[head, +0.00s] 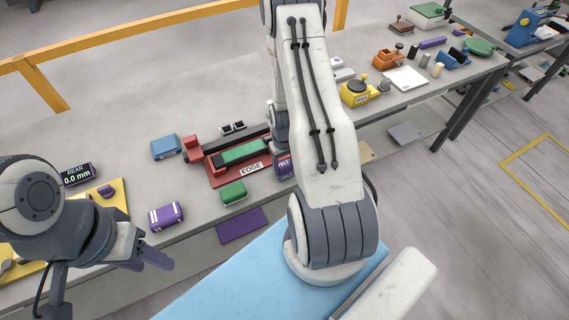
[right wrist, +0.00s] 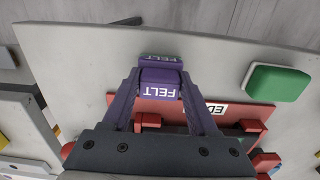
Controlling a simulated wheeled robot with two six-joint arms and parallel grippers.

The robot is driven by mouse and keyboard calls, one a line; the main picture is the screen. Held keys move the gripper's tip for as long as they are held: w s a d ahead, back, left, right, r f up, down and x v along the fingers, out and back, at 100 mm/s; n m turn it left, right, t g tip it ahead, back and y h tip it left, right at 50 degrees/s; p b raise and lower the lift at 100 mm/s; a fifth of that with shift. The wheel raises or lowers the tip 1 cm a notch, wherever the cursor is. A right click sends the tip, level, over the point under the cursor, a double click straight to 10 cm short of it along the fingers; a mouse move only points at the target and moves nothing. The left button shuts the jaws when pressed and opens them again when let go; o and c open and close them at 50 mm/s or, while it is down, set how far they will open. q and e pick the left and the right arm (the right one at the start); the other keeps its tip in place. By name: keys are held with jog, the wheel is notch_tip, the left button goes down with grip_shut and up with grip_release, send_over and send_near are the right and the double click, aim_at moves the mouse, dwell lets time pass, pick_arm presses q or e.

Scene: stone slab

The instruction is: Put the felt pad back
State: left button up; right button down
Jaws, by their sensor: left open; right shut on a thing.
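The felt pad is a purple block labelled FELT (right wrist: 160,83), seen between the two purple fingers of my right gripper (right wrist: 160,100) in the right wrist view. My right gripper is shut on it. A second purple face with an inverted FELT label (right wrist: 160,58) lies just beyond; I cannot tell whether it is part of the same block. In the head view the purple FELT piece (head: 284,166) shows beside the right end of the red fixture (head: 222,178), with my right arm hiding most of the gripper. My left gripper (head: 157,260) is open and empty in front of the slab's edge.
The red fixture carries an EDGE label and a green block (head: 243,152). Another green block (head: 233,193), a blue block (head: 166,147) and a striped purple block (head: 166,216) lie around it. A display (head: 77,174) reads REAR 0.0 mm.

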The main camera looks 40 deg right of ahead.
aim_at(284, 165)
jog(key=shift+f, duration=0.1)
jog(key=shift+f, duration=0.15)
jog(key=shift+c, duration=0.9)
grip_release()
jog(key=shift+r, duration=0.65)
notch_tip(284, 165, up, 11)
jog(key=b, duration=0.2)
jog(key=shift+r+b, duration=0.15)
jog(key=shift+b, duration=0.25)
